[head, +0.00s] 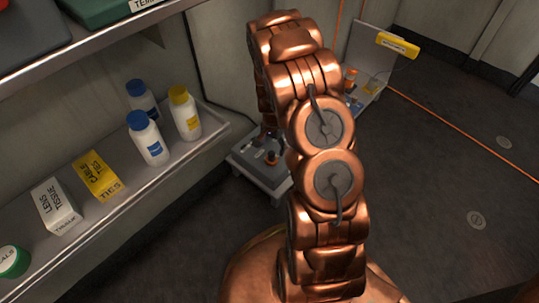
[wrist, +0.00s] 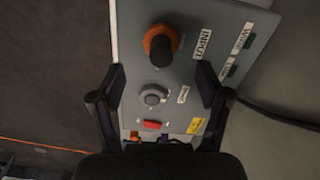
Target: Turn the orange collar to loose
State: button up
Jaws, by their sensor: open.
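The orange collar (wrist: 161,44) shows in the wrist view as a ring around a dark cylindrical knob or fitting on a grey panel (wrist: 205,75). It sits near the panel's top, close to a label reading INPUT. My gripper (wrist: 160,78) is open, with its two dark fingers apart at the left and right and nothing between them. The collar appears beyond the fingertips, apart from them. In the head view a small orange and dark fitting (head: 271,158) stands on a low grey unit (head: 264,182) behind my arm. My gripper is hidden there.
The panel also carries a grey round knob (wrist: 153,95), a red switch (wrist: 151,124) and a yellow label (wrist: 195,125). A dark cable (wrist: 275,112) runs right. In the head view a shelf (head: 215,126) with bottles and boxes stands left; dark floor (head: 440,170) lies open right.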

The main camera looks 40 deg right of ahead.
aim_at(272, 153)
notch_tip(272, 153, down, 7)
jog(key=shift+a+r+b, duration=0.1)
jog(key=shift+b, duration=1)
jog(key=shift+c, duration=0.3)
jog(key=c, duration=1.1)
